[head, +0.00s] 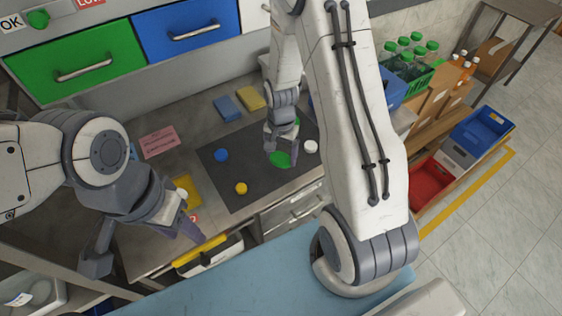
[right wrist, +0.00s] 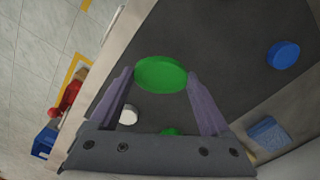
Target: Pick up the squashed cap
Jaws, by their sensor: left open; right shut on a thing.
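A green cap (head: 279,160), broad and oval, is between the fingertips of my right gripper (head: 281,148), over the dark mat (head: 215,179). In the right wrist view the fingers of my right gripper (right wrist: 160,82) are shut on this green cap (right wrist: 160,74), which looks flattened; I cannot tell how far it is above the mat. A second green cap shows partly behind the gripper, and in the right wrist view (right wrist: 170,131) its edge is cut off by the gripper body. My left gripper (head: 148,250) is open and empty near the table's front left.
On the mat lie a blue cap (head: 221,155), a yellow cap (head: 241,188) and a white cap (head: 311,146). A pink note (head: 159,142) lies left. A yellow-rimmed bin (head: 210,257) hangs at the front.

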